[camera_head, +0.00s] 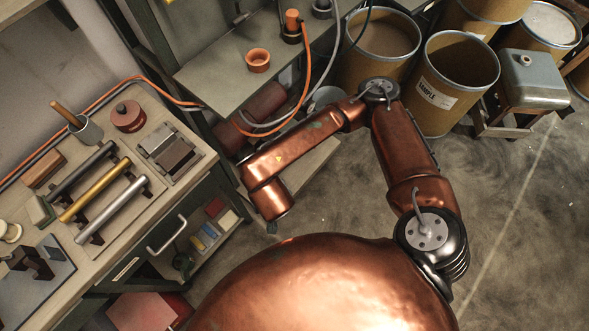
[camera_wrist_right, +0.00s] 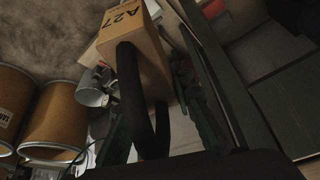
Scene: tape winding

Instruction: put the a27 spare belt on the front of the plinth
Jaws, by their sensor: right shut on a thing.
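In the right wrist view, a brown cardboard piece (camera_wrist_right: 151,62) printed "A27" stands out from my right gripper (camera_wrist_right: 160,120), with a thick black band (camera_wrist_right: 128,75) running along it in a narrow loop. I take the two together as the a27 spare belt. Dark green finger parts lie on both sides, and the gripper is shut on the belt; the exact contact is dark and hard to see. In the head view my right arm bends over toward the bench, with its gripper hidden. My left gripper is in neither view. I cannot tell which surface is the plinth.
A workbench (camera_head: 205,158) at left holds metal bars, a red-brown round pot (camera_head: 128,116) and a cup (camera_head: 87,131). A grey shelf (camera_head: 205,75) with an orange cup (camera_head: 257,60) stands behind my arm. Several drums (camera_head: 455,75) stand at back right.

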